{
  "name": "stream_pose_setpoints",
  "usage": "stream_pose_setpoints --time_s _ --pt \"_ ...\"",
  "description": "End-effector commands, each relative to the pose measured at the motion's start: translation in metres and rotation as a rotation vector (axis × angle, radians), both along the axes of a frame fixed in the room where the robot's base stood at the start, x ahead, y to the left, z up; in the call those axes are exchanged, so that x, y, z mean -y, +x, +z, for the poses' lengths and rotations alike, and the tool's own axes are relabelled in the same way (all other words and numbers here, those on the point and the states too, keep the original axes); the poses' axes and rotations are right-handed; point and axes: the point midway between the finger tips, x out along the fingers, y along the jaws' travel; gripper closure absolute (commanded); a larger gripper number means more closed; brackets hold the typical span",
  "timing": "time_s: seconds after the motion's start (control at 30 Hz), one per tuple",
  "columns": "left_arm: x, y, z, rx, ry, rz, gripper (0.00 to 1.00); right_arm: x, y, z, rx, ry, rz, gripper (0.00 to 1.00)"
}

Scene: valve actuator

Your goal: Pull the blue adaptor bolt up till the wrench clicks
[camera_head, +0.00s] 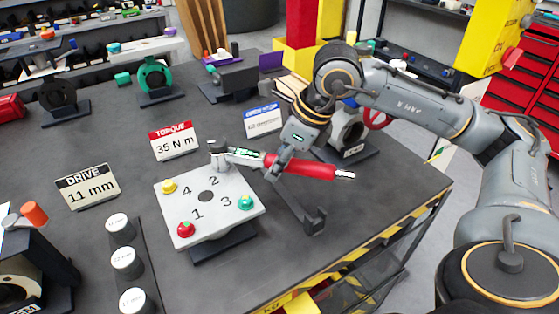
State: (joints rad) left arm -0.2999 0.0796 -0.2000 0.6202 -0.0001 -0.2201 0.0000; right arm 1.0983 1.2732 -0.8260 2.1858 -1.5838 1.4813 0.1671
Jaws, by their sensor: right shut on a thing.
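A white square plate (208,221) on a dark stand carries numbers 1 to 4. A red bolt (185,230), a yellow bolt (169,187) and a green bolt (245,202) show at its corners. The corner by number 2 is covered by the head of a torque wrench (308,168), and no blue bolt shows there. The wrench lies roughly level, its red handle reaching right past the plate. My right gripper (279,164) is shut on the red handle near the wrench's middle. My left gripper is out of view.
Signs reading 35 N m (175,141) and 11 mm (87,188) stand behind and left of the plate. A grey valve with a red wheel (378,116) stands behind my right arm.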

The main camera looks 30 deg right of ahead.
Motion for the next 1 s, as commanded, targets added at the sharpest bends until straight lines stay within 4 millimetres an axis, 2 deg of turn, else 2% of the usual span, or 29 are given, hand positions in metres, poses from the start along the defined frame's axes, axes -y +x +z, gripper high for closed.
stream_pose_setpoints --time_s 0.3,0.73,1.0 --pt "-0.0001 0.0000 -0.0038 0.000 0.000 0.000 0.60 -0.0089 -0.0065 0.0004 0.002 0.002 -0.080 1.00" --pt "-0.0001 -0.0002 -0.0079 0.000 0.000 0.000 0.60 -0.0086 -0.0063 0.0002 0.001 0.001 -0.048 1.00" --pt "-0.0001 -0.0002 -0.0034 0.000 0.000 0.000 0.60 -0.0094 -0.0066 0.0065 0.002 0.003 -0.043 1.00"
